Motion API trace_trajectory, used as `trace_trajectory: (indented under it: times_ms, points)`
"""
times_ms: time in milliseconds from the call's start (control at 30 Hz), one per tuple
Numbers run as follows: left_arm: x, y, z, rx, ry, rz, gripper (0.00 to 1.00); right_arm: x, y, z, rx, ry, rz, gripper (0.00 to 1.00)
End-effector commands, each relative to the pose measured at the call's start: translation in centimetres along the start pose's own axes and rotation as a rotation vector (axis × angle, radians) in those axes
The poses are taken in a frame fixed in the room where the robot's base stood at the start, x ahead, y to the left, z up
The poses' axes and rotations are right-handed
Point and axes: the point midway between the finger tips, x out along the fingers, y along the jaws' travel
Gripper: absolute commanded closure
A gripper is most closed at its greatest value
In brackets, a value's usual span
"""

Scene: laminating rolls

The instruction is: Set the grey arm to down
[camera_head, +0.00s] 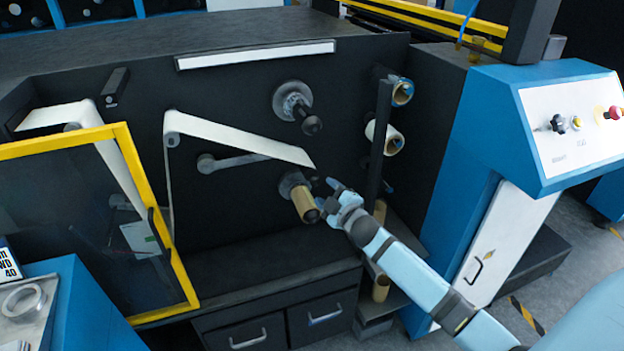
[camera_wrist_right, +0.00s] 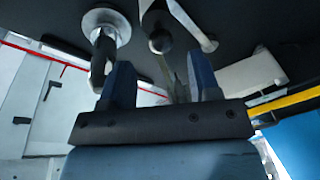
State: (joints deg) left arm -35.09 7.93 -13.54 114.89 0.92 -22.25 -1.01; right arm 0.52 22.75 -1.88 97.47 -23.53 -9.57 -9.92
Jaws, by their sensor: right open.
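The grey arm (camera_head: 238,162) is a short bar on the black machine face. It lies nearly level, with a round end at its left, and its right part passes behind the white web strip (camera_head: 235,140). My right gripper (camera_head: 326,194) is open and empty, at the right of the lower spindle with its brown core (camera_head: 304,204), apart from the grey arm. In the right wrist view the open fingers (camera_wrist_right: 162,82) point at the machine face. A grey bar (camera_wrist_right: 192,22) shows beyond them, but I cannot tell whether it is the grey arm. My left gripper is out of view.
An upper spindle (camera_head: 296,106) with a black knob sticks out above my gripper. Rolls (camera_head: 384,137) stand out behind a dark upright post (camera_head: 379,145) at the right. A yellow-framed guard door (camera_head: 122,135) is at the left. Drawers (camera_head: 325,318) lie below.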

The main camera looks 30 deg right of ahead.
Motion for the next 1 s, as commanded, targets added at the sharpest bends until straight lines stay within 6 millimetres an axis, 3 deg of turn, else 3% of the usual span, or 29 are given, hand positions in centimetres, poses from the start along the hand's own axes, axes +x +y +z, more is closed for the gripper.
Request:
trace_trajectory:
  times_ms: [200,400,800,867,1000]
  points:
    - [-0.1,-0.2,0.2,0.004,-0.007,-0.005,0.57,4.7,0.1,-0.1,0.002,0.000,0.001,0.43]
    - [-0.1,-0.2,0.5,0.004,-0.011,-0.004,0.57,7.2,0.0,0.0,0.002,0.000,0.000,0.43]
    - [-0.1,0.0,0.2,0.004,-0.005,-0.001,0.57,8.1,-0.1,0.0,0.002,0.000,-0.001,0.43]
    - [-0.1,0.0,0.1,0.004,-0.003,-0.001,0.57,8.1,-0.1,0.0,0.002,0.000,-0.001,0.53]
    - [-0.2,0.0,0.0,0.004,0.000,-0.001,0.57,8.1,-0.1,0.0,0.002,0.000,-0.001,0.85]
